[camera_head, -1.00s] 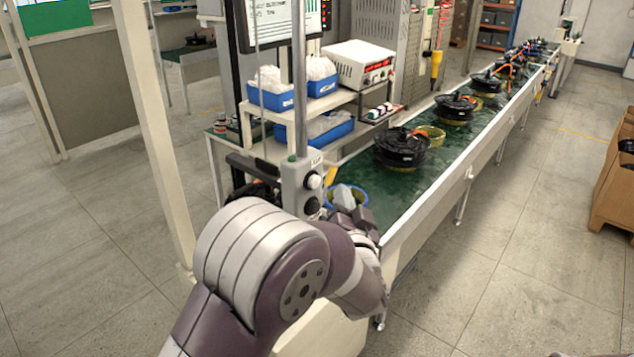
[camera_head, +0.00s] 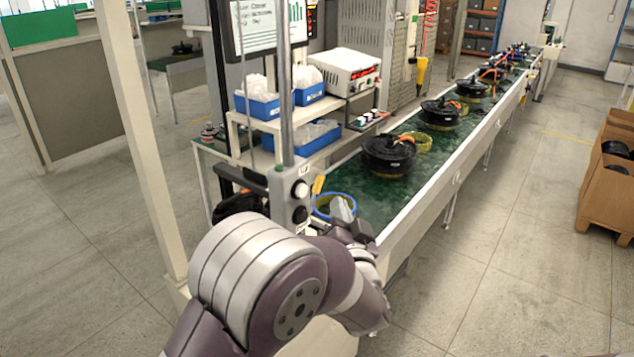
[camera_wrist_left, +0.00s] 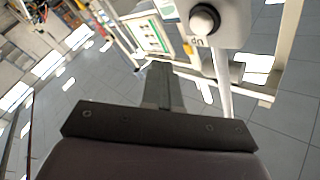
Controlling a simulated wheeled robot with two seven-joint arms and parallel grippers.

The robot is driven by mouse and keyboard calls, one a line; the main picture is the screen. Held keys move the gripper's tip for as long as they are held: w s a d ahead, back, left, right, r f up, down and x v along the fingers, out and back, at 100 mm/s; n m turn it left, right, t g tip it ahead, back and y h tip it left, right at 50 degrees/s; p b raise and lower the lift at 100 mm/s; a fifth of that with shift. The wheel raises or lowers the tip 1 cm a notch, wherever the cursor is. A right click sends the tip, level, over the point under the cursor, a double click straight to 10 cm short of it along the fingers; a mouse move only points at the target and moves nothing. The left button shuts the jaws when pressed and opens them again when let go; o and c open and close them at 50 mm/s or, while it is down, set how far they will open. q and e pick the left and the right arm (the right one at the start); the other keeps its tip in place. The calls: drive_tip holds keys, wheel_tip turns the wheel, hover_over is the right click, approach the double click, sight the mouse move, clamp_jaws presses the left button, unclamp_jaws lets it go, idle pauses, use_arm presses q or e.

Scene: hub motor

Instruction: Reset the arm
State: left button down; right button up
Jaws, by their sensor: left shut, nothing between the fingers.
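My left arm reaches in from the bottom of the head view, bent at a large purple and grey joint. My left gripper (camera_head: 352,230) is at its far end, by the near end of the conveyor. In the left wrist view the fingers (camera_wrist_left: 160,85) are together, with nothing seen between them. My right gripper is not in view.
The green conveyor (camera_head: 372,195) runs away to the upper right, carrying several black hub motors (camera_head: 389,155). A blue-rimmed basket (camera_head: 322,207) is beside the gripper. A shelf with blue bins (camera_head: 262,105) stands left. Cardboard boxes (camera_head: 605,190) stand right, with clear floor between.

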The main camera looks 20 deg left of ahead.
use_arm(q)
drive_tip(key=s+d+f+g+h+b, duration=0.1)
drive_tip(key=s+d+f+g+h, duration=0.15)
drive_tip(key=f, duration=0.35)
drive_tip(key=s+d+f+g+h, duration=0.2)
drive_tip(key=f+g+h, duration=0.15)
drive_tip(key=f, duration=0.25)
drive_tip(key=s+d+f+g+h+b, duration=0.1)
drive_tip(key=s+d+f+g+h, duration=0.15)
drive_tip(key=f, duration=0.35)
drive_tip(key=s+a+f+n+g+b, duration=0.1)
drive_tip(key=s+a+f+g+b, duration=0.2)
drive_tip(key=s, duration=0.5)
drive_tip(key=s+a+f+n+g+b, duration=0.1)
drive_tip(key=s+a+f+g+b, duration=0.3)
drive_tip(key=s, duration=0.5)
drive_tip(key=shift+s+a+f+g, duration=0.3)
drive_tip(key=shift+a+f+g, duration=0.15)
drive_tip(key=shift+a+f, duration=1.15)
